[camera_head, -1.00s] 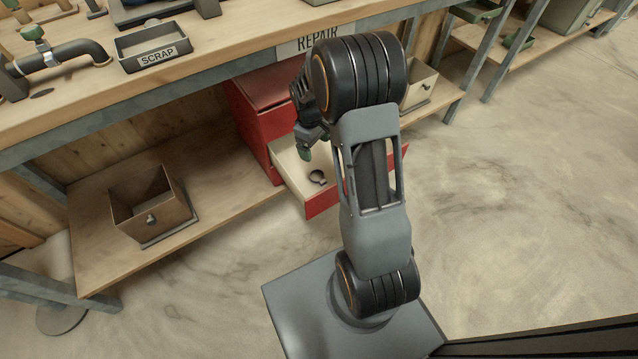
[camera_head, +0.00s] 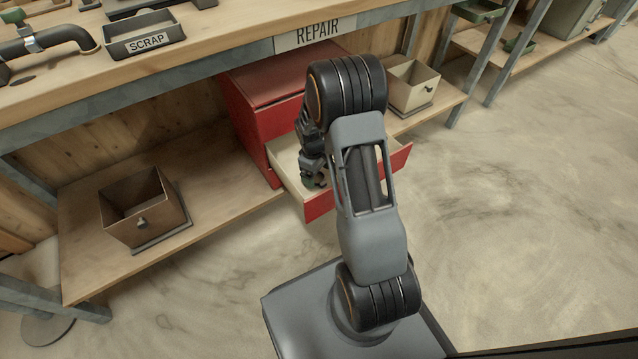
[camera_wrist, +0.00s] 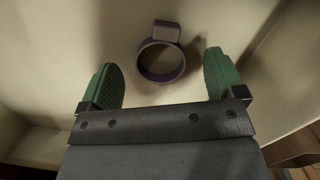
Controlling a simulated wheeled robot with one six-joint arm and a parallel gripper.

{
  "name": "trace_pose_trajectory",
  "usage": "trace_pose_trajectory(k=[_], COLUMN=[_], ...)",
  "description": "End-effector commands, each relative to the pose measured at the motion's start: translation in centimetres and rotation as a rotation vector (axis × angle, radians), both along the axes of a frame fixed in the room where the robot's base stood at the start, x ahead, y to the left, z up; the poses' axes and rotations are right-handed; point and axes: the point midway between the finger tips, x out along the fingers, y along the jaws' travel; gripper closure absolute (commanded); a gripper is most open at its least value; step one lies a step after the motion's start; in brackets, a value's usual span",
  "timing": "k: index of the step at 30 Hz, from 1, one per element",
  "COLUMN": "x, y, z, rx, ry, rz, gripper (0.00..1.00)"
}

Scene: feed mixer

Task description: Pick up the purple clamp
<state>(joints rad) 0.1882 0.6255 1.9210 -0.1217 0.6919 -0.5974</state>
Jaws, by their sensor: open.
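The purple clamp (camera_wrist: 161,62) is a dark purple ring with a small block-like lug on its far side. In the wrist view it lies on the pale floor of the open drawer. My gripper (camera_wrist: 164,72) has its two green fingers apart, one on each side of the clamp's near part. The clamp looks untouched, a little beyond the fingertips. In the head view my gripper (camera_head: 313,182) is down in the drawer (camera_head: 321,206) and hides the clamp.
The drawer belongs to a red cabinet (camera_head: 262,115) under the bench; its walls are close around my gripper. A brown bin (camera_head: 150,222) stands on the shelf to the left, a cream bin (camera_head: 412,88) to the right. A SCRAP tray (camera_head: 146,37) sits on the bench top.

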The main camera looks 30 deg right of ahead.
Motion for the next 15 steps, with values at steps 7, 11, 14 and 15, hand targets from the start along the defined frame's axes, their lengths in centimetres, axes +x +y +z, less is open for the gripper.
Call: trace_pose_trajectory(k=[7,11,14,15], x=[-0.14,-0.13,-0.13,-0.14], y=[-0.08,-0.06,-0.06,-0.05], z=[-1.19,-1.14,-1.14,-1.14], rx=[0.0,0.0,0.0,0.0], ry=[0.0,0.0,0.0,0.0], rz=[0.0,0.0,0.0,0.0], gripper=[0.12,0.12,0.16,0.2])
